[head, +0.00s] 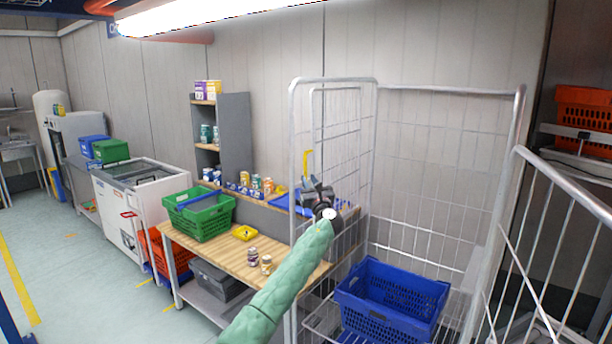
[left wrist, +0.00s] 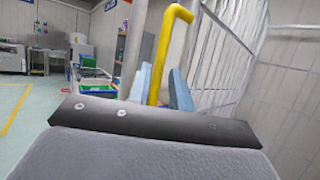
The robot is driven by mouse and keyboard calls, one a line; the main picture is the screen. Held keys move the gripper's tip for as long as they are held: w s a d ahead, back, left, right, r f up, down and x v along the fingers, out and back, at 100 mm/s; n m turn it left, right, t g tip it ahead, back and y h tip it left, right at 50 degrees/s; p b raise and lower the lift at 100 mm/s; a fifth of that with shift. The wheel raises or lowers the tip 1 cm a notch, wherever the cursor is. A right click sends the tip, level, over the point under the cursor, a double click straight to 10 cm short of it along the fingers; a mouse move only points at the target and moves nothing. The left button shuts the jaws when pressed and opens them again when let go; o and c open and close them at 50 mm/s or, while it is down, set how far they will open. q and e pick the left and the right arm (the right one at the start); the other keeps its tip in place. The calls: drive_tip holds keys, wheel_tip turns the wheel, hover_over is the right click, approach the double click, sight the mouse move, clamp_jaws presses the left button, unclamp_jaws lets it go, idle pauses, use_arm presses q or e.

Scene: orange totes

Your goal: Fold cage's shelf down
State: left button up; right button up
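The wire cage (head: 523,95) stands at centre right, with a grey tubular frame and mesh panels. A yellow hooked handle (head: 307,162) shows at its left side panel. I cannot clearly tell the shelf apart from the upright mesh panels. My left gripper (head: 316,186) is raised at this left side, just below the yellow handle in the head view. In the left wrist view the yellow handle (left wrist: 158,60) stands upright between the two pale blue fingers of the left gripper (left wrist: 161,88), which are apart. Contact with the handle cannot be told. My right gripper is not in view.
A blue crate (head: 391,303) sits low in the cage. Another mesh cage side (head: 565,182) stands at right. Open floor lies at far left.

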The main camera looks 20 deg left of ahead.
sight(306, 175)
use_arm(q)
drive_tip(key=x, duration=0.3)
drive_tip(key=shift+w+a+b, duration=0.1)
drive_tip(key=shift+w+b, duration=0.2)
drive_tip(key=shift+w+a+r, duration=0.3)
drive_tip(key=shift+w+a, duration=0.05)
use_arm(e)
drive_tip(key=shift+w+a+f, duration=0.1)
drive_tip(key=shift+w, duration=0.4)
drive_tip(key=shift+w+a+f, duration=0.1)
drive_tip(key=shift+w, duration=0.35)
use_arm(q)
clamp_jaws()
